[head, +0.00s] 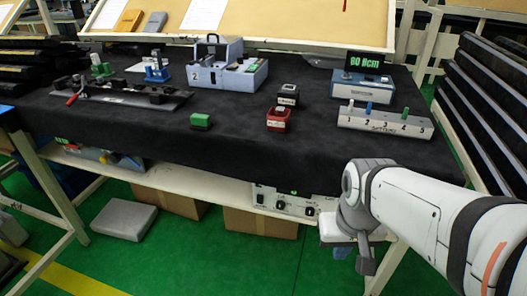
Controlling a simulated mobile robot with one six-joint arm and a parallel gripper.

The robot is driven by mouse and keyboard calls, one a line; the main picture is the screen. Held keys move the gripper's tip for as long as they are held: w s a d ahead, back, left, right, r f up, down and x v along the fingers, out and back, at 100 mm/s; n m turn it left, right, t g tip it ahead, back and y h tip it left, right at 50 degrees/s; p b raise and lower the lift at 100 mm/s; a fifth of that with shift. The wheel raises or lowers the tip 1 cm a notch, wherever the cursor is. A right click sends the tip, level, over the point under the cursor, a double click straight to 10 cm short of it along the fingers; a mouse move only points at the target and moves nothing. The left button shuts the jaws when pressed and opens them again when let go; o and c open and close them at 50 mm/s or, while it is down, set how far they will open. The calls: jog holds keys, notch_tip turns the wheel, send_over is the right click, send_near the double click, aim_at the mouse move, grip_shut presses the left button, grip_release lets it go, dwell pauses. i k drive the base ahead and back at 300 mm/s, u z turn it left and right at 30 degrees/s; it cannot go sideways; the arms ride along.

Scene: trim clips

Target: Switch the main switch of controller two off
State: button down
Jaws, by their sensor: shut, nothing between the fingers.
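A pale grey control unit (284,202) with dark knobs or switches and small markings sits on the lower shelf under the table's front edge. Its right end is partly hidden behind my arm's wrist. Its number and the position of its main switch are too small to read. My gripper (342,251) points down at the end of my arm, just right of and below the unit's visible face. It looks shut and empty, small and partly hidden by the wrist. I cannot tell whether it touches anything.
The black-covered table holds a grey caddy (228,76) marked 2, a display box (345,88), a numbered block (388,123), a red box (278,122) and a green block (200,120). Cardboard boxes (262,224) stand below. Black racks (485,110) line the right. Green floor is clear in front.

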aim_at(259, 200)
jog(key=u, duration=0.05)
jog(key=k, duration=0.4)
jog(key=z, duration=1.35)
jog(key=k, duration=1.2)
jog(key=u, duration=0.85)
jog(key=i, duration=1)
